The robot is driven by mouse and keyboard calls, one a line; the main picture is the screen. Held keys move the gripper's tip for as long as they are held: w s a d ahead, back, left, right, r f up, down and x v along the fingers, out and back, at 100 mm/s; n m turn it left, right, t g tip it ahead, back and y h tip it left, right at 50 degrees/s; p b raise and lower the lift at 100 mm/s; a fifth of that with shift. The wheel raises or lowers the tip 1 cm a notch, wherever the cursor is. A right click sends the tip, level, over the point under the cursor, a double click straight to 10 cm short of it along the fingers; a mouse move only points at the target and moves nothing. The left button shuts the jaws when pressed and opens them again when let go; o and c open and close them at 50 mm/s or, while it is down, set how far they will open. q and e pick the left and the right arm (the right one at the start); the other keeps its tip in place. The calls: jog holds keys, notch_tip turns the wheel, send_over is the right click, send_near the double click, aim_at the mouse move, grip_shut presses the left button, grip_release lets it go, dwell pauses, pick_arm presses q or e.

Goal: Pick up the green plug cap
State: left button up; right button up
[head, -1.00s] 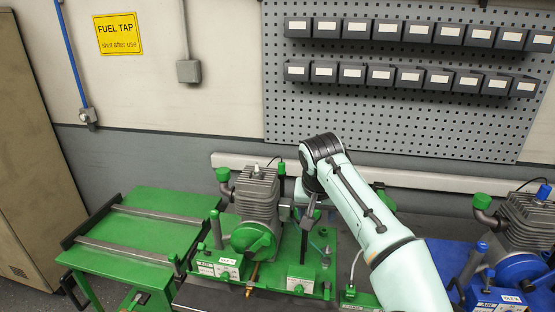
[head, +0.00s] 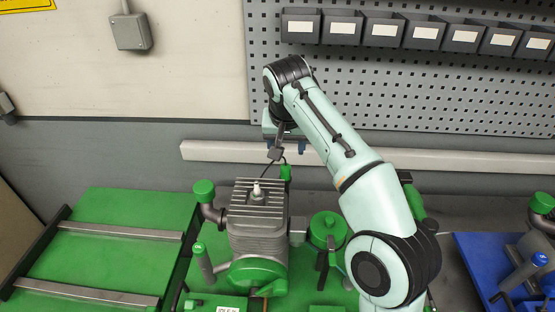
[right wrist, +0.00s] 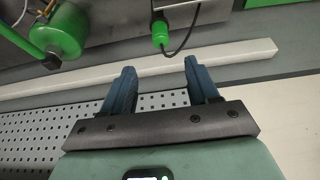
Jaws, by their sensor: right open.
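My right gripper (head: 286,148) is just above and behind the cap in the head view. Its blue fingers (right wrist: 159,68) are open and empty in the right wrist view, with a gap to the cap. A bare white spark plug (head: 257,189) stands on top of the engine. My left gripper is not in view.
A green-capped pipe (head: 204,190) rises left of the engine, and a round green tank (head: 327,230) stands at its right. A white rail (head: 220,151) runs along the wall behind, below a pegboard (head: 400,95) with bins. A green side table (head: 110,215) is at left.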

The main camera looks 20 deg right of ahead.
aim_at(286, 167)
jog(key=x, duration=0.6)
jog(key=shift+s+d+f+b, duration=0.1)
jog(key=shift+s+f+b, duration=0.15)
jog(key=shift+f+b, duration=0.25)
jog(key=x, duration=0.6)
jog(key=shift+w+r, duration=0.15)
jog(key=shift+w, duration=0.2)
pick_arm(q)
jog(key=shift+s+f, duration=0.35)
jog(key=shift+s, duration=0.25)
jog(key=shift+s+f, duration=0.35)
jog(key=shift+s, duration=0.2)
pick_arm(e)
jog(key=shift+a+r, duration=0.1)
jog(key=shift+a, duration=0.1)
jog(key=c, duration=1.1)
